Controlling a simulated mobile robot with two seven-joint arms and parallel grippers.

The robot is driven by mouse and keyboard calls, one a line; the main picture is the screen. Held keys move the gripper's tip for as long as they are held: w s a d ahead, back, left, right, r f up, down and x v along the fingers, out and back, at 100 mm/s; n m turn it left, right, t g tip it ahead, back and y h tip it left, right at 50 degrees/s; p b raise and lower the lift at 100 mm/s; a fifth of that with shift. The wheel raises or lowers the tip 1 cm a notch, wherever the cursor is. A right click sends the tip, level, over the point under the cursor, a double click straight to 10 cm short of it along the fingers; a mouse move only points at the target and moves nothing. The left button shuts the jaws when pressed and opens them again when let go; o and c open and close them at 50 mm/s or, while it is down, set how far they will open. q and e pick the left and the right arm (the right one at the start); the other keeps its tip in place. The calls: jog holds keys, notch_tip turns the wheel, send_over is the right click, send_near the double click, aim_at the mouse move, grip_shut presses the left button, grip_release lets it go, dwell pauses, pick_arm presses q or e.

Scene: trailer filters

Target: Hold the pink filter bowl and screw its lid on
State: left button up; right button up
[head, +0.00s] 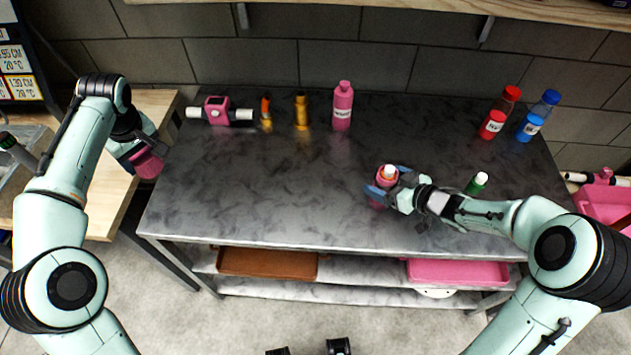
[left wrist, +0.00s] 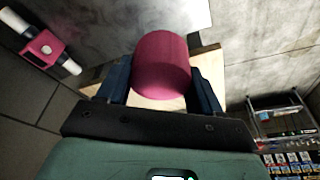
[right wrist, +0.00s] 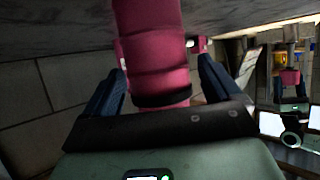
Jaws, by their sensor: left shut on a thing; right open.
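My left gripper (head: 146,160) is shut on a pink cup-shaped piece (left wrist: 161,65), probably the filter bowl or its lid; I cannot tell which. It is held off the table's left edge, and also shows in the head view (head: 149,165). My right gripper (head: 382,187) is open around a pink upright piece with a pale top (head: 388,172) on the table. In the right wrist view this piece (right wrist: 150,45) stands between the spread fingers, with a dark band low on it. Whether the fingers touch it is unclear.
On the grey table (head: 270,200), a pink filter head with white pipes (head: 217,111), orange pieces (head: 301,112) and a pink bottle (head: 342,104) stand at the back. The table's middle is clear.

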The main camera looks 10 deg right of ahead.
jog(key=c, duration=1.1)
jog(key=shift+r, duration=0.1)
jog(key=shift+c, duration=0.2)
